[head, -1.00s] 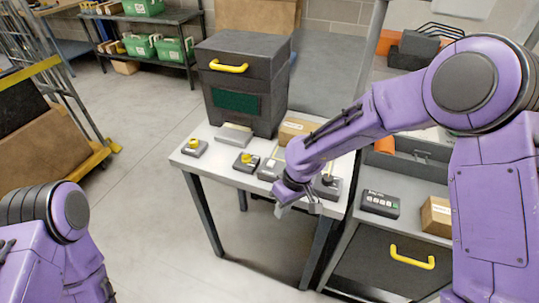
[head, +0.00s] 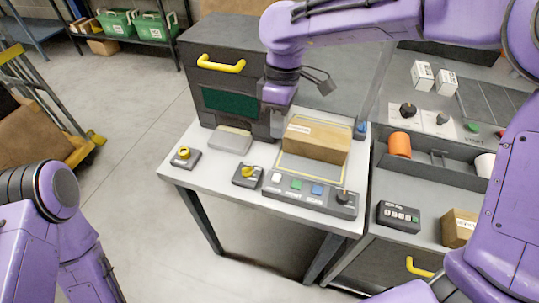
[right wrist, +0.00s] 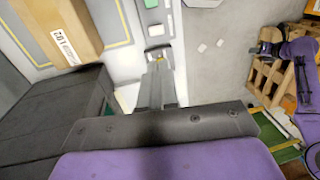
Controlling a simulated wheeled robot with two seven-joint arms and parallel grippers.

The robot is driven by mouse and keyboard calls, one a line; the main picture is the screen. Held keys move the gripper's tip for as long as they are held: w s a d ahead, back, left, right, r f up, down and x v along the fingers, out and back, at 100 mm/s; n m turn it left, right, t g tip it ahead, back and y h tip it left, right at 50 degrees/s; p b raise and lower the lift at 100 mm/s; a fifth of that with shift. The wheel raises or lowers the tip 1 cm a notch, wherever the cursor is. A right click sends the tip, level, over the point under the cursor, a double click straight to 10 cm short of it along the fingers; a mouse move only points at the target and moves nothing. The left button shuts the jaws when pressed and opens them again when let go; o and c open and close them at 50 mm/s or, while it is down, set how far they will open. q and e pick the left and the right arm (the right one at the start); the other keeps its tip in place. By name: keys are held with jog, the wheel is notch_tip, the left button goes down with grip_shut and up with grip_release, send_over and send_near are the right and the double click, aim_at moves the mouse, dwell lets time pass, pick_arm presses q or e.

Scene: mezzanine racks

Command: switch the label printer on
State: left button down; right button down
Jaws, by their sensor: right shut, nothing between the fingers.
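A large dark machine (head: 218,75) with a yellow handle and green panel stands on the white table; no readable name confirms it as the label printer. In front are a small box with a yellow button (head: 184,155), a box with a yellow knob (head: 247,174), and a control panel (head: 310,196) with white, green and blue buttons and a black knob. My right gripper (head: 277,126) points down beside the machine's right side, left of the cardboard box. In the right wrist view its shut fingers (right wrist: 158,62) hold nothing. My left gripper is out of view.
A cardboard box (head: 317,139) stands in a yellow-outlined area behind the panel. A flat grey pad (head: 231,139) lies before the machine. On the right bench are a black button box (head: 399,216), another carton (head: 458,228) and an orange cylinder (head: 400,145).

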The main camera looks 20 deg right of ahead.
send_near(274, 183)
jog(key=f, duration=0.3)
jog(key=s+f, duration=0.1)
jog(key=f, duration=0.1)
jog(key=shift+a+f+p, duration=0.2)
jog(key=shift+f+p, duration=0.15)
jog(key=shift+p, duration=0.05)
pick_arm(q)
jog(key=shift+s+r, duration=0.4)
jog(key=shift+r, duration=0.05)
pick_arm(e)
jog(key=shift+f, duration=0.15)
jog(key=shift+w, duration=0.1)
jog(key=shift+a, duration=0.1)
